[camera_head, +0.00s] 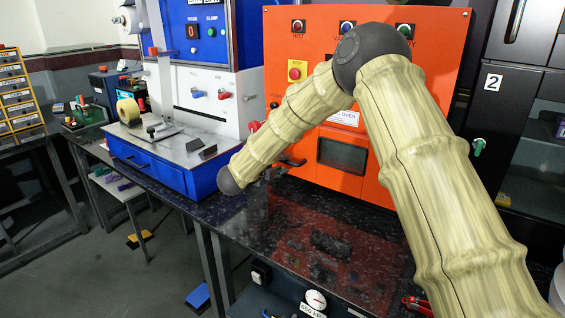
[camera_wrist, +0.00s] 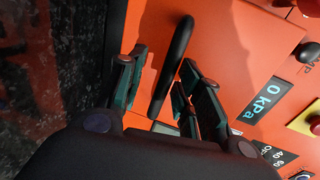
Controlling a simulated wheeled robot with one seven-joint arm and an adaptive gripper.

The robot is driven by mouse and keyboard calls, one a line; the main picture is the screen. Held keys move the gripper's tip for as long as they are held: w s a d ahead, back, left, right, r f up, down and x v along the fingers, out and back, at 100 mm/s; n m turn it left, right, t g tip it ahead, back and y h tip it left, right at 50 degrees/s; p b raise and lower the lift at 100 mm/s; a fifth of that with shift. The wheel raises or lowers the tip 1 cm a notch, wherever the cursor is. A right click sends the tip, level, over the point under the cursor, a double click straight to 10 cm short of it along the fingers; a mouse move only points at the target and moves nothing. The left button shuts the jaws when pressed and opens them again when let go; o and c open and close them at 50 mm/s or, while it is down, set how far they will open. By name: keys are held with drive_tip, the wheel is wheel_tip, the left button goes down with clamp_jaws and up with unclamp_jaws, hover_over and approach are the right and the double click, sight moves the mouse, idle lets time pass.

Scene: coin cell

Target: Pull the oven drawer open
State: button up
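The orange oven (camera_head: 230,0) is better seen in the head view as a large orange cabinet (camera_head: 385,185) with a dark window (camera_head: 341,153) low on its front. In the wrist view, a black bar handle (camera_wrist: 177,55) stands out from the orange front (camera_wrist: 222,40). My gripper (camera_wrist: 160,80) is open, with one finger on each side of the handle and visible gaps between. I cannot tell whether either finger touches it. In the head view my arm covers much of the oven front, and only dark parts near the gripper (camera_head: 290,161) show. The drawer's outline is hidden.
The dark speckled bench top (camera_head: 310,245) is largely clear before the oven. A dark cabinet marked 2 (camera_head: 492,110) stands at right. Red-handled pliers (camera_head: 415,304) lie near the front.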

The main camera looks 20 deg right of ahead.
drive_tip(key=shift+w+d, duration=0.4)
drive_tip(key=shift+w, duration=0.05)
drive_tip(key=shift+d+r, duration=0.1)
drive_tip(key=shift+d, duration=0.1)
drive_tip(key=shift+s+d+r, duration=0.25)
drive_tip(key=shift+s+r, duration=0.1)
drive_tip(key=shift+w+f, duration=0.4)
drive_tip(key=shift+f, duration=0.05)
drive_tip(key=shift+s+r, duration=0.15)
drive_tip(key=shift+r, duration=0.1)
drive_tip(key=c, duration=0.4)
clamp_jaws()
drive_tip(key=shift+a, duration=0.1)
